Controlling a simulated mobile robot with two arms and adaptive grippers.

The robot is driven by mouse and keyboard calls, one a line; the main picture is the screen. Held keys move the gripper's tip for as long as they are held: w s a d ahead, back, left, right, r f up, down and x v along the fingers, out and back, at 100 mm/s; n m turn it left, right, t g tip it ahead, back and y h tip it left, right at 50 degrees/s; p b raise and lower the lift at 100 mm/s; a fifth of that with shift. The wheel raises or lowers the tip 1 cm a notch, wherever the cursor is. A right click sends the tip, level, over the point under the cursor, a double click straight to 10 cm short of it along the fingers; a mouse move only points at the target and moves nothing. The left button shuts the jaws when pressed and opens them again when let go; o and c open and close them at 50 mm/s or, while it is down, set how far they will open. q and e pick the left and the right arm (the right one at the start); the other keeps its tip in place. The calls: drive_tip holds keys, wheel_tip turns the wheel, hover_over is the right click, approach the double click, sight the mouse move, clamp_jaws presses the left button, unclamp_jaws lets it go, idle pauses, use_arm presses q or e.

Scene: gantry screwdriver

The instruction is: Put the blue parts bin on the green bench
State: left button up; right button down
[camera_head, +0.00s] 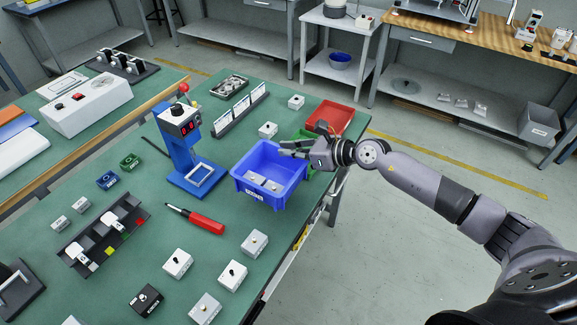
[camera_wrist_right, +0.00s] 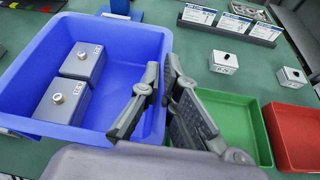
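The blue parts bin (camera_head: 262,188) sits upright at the right edge of the green bench (camera_head: 140,245); grey boxes with knobs lie inside it. My right gripper (camera_head: 282,149) reaches in from the right at the bin's back-right rim. In the right wrist view its fingers (camera_wrist_right: 161,65) have a narrow gap between them. One finger is over the inside of the bin (camera_wrist_right: 40,70), the other beside its wall. Whether they press on the wall is not clear. My left gripper is not in view.
A green tray (camera_wrist_right: 232,118) and a red tray (camera_wrist_right: 298,132) stand beside the bin.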

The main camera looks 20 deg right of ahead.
sight(289, 166)
drive_tip(key=shift+f+b, duration=0.55)
drive_tip(key=shift+f, duration=2.15)
drive_tip(key=shift+f, duration=0.15)
drive_tip(key=c, duration=1.8)
unclamp_jaws()
